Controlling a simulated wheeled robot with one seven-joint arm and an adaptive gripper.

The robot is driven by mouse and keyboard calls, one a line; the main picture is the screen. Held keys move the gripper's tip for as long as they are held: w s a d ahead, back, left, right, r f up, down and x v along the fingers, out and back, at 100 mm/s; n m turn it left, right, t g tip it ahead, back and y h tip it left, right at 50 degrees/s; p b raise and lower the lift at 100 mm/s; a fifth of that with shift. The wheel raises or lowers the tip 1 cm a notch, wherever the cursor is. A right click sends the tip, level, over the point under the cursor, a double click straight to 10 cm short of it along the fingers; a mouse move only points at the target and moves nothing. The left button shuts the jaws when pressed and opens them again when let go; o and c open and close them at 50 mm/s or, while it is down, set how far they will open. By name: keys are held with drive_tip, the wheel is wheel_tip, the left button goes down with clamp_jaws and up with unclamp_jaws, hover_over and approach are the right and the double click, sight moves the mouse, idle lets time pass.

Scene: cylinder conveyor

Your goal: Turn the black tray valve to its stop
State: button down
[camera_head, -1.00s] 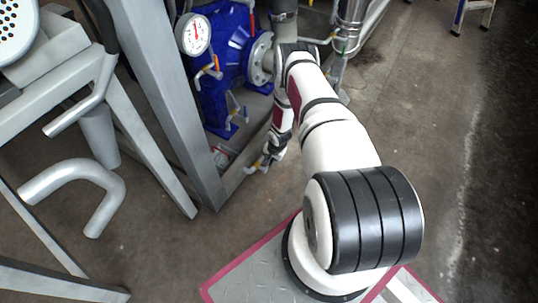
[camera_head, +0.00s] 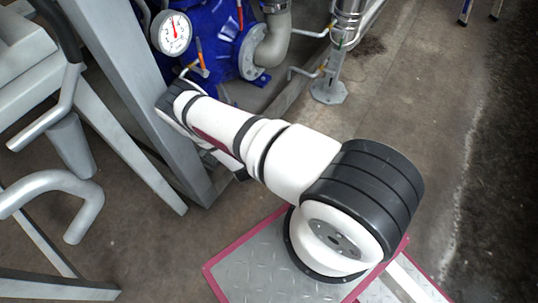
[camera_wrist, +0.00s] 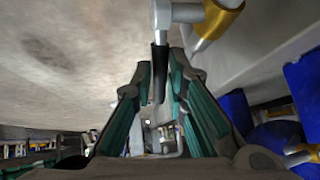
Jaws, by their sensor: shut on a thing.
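In the wrist view, the valve's black lever (camera_wrist: 159,72) stands between the two fingertips of my gripper (camera_wrist: 160,85). The gripper is shut on this lever. The lever joins a silver valve body (camera_wrist: 186,12) with a gold-coloured fitting (camera_wrist: 224,18) at the top of the view. In the head view, my arm hides the gripper and the black valve. I cannot tell the lever's angle to its stop.
A pale grey frame leg (camera_head: 150,110) stands close to my forearm in the head view. A blue pump (camera_head: 208,50), a white dial gauge (camera_head: 171,33) and an orange-handled valve (camera_head: 201,55) are behind the arm. The floor at right is clear.

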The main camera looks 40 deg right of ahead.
drive_tip(key=h+b, duration=0.1)
drive_tip(key=a+b, duration=0.1)
drive_tip(key=b, duration=0.1)
drive_tip(key=shift+s+a+f+t+h, duration=0.1)
drive_tip(key=shift+s+a+t+h, duration=0.1)
drive_tip(key=shift+t+h, duration=0.2)
drive_tip(key=shift+s+a+n+t+h+b, duration=0.15)
drive_tip(key=shift+a+n+t+h+b, duration=0.15)
drive_tip(key=shift+h+b, duration=0.35)
drive_tip(key=shift+s+a+n+t+h, duration=0.2)
drive_tip(key=shift+a+t+h, duration=0.3)
drive_tip(key=shift+h, duration=0.6)
drive_tip(key=shift+s+a+n+t+h, duration=0.15)
drive_tip(key=shift+a+t+h, duration=0.35)
drive_tip(key=shift+h, duration=0.55)
drive_tip(key=c, duration=1.6)
unclamp_jaws()
